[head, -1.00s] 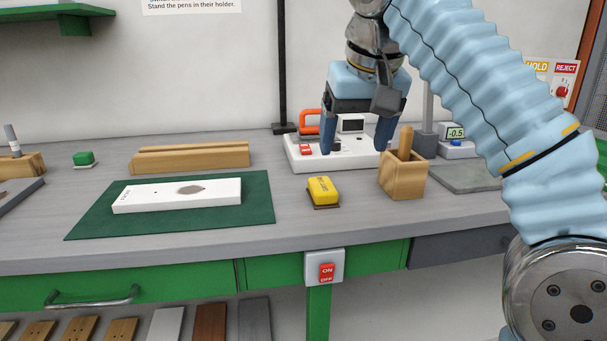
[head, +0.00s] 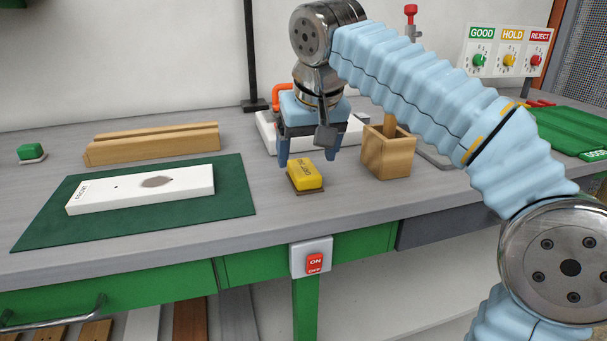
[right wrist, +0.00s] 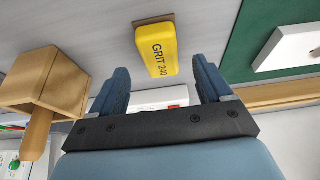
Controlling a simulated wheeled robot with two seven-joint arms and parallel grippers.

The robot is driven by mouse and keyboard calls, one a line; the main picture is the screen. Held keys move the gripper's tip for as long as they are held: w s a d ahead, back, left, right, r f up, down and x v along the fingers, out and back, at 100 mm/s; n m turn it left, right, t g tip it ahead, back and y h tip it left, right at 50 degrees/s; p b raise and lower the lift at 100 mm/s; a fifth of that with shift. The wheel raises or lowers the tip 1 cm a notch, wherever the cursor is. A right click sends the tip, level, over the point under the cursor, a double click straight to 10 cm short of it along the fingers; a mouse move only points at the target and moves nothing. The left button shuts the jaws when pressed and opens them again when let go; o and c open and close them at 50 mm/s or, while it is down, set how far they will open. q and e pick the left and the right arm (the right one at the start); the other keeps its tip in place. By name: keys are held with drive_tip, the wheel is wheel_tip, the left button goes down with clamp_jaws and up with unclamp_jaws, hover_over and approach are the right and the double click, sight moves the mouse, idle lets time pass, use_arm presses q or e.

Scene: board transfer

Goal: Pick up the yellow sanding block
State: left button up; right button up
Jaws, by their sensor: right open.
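The yellow sanding block (head: 306,175) lies on the grey bench, to the right of the green mat, with a thin brown layer under it. It also shows in the right wrist view (right wrist: 157,50), where its top reads "GRIT 240". My right gripper (head: 307,161) is open and empty, just behind and above the block. In the right wrist view its two blue fingers (right wrist: 163,83) point toward the block, which lies beyond the tips and between their lines. My left gripper is not in view.
A wooden holder (head: 388,155) stands close to the right of the block. A green mat (head: 232,196) with a white board (head: 190,188) lies to the left. A white device (head: 265,130) stands behind my gripper. An ON/OFF switch (head: 312,258) hangs on the front edge.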

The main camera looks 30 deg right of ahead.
sight(304, 168)
drive_tip(key=x, duration=0.4)
drive_tip(key=shift+c, duration=0.2)
drive_tip(key=c, duration=1)
drive_tip(key=shift+c, duration=0.2)
drive_tip(key=shift+r, duration=0.15)
